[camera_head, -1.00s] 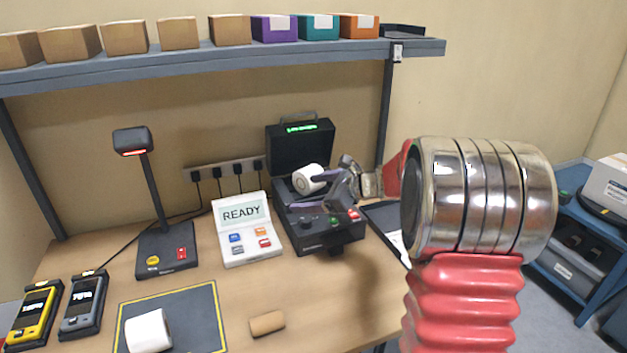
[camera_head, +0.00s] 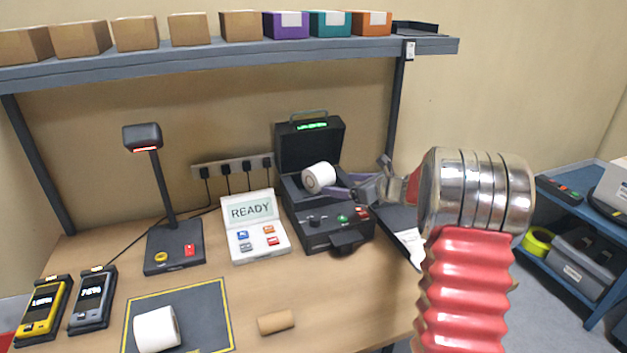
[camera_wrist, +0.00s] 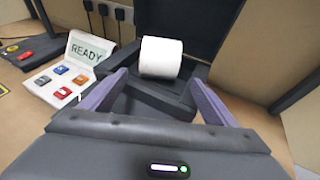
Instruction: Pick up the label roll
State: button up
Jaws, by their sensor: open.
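A white label roll (camera_head: 319,177) sits in the open black label printer (camera_head: 325,232). In the wrist view this roll (camera_wrist: 161,57) lies just beyond my fingertips, in the middle between them. My gripper (camera_head: 340,186) is open and empty, with its purple fingers just right of the roll. The wrist view shows the fingers of my gripper (camera_wrist: 160,77) spread on both sides, apart from the roll. A second white roll (camera_head: 157,330) lies on the dark yellow-edged mat (camera_head: 208,300) at the front left.
A READY panel (camera_head: 255,238) stands left of the printer, and a scanner stand (camera_head: 174,248) beyond it. A brown cardboard core (camera_head: 276,322) lies on the table. The printer's raised lid (camera_head: 309,148) stands behind the roll. A shelf (camera_head: 200,58) with several boxes runs above.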

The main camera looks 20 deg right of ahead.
aim_at(329, 182)
jog(key=x, duration=0.6)
jog(key=shift+w, duration=0.1)
jog(key=shift+a, duration=0.1)
jog(key=shift+x, duration=2.6)
jog(key=shift+a+r, duration=0.1)
jog(key=shift+r, duration=0.05)
jog(key=shift+c, duration=0.3)
